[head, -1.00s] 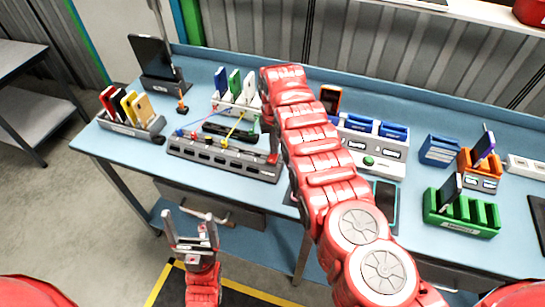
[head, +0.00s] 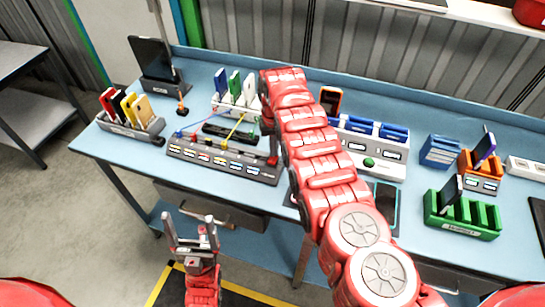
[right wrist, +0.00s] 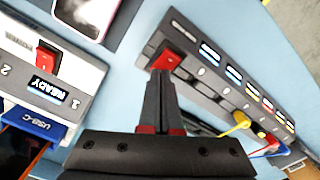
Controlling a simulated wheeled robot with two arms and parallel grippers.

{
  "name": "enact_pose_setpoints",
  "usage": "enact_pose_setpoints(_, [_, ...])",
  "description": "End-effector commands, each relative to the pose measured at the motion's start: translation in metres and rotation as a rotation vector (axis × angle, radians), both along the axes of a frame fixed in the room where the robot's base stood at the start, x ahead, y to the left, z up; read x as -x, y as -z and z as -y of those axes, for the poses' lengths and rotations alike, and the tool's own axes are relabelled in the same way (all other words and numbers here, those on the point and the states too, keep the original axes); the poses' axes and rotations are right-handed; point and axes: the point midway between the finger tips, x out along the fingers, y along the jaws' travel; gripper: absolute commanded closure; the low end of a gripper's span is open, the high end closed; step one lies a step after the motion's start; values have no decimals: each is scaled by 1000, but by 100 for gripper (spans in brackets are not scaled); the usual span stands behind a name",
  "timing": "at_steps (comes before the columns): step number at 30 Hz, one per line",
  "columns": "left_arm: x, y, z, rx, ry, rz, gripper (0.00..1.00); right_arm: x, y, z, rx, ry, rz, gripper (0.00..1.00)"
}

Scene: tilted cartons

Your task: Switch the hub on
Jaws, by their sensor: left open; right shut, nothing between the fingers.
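The hub (head: 222,158) is a long dark grey strip at the front left of the blue bench, with a row of lit displays along it. In the right wrist view the hub (right wrist: 205,80) runs diagonally, with a red rocker switch (right wrist: 175,61) at its near end. My right gripper (right wrist: 161,82) is shut and empty, its fingertips right at the switch; I cannot tell whether they touch it. In the head view my right arm hides most of that gripper. My left gripper (head: 191,235) is open and empty, low in front of the bench.
Yellow, blue and red cables (right wrist: 236,122) plug into the hub's far part. A white unit (right wrist: 20,50) with a red power switch (right wrist: 45,60) and a READY display stands nearby. A green rack (head: 462,222) and a card holder (head: 130,125) stand on the bench (head: 320,85).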

Motion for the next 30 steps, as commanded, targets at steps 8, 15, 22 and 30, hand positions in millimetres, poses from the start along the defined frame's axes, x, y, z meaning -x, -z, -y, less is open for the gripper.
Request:
enact_pose_setpoints(8, [0,-22,0,0,0,0,14,-1,-29,0,0,0,2,100])
enact_pose_setpoints(15, [0,-30,0,0,0,0,14,-1,-48,0,-1,0,5,100])
enact_pose_setpoints(22, [0,-33,0,0,0,0,14,-1,-63,0,0,0,2,100])
enact_pose_setpoints(30, [0,-33,0,0,0,0,14,0,-63,0,0,0,2,100])
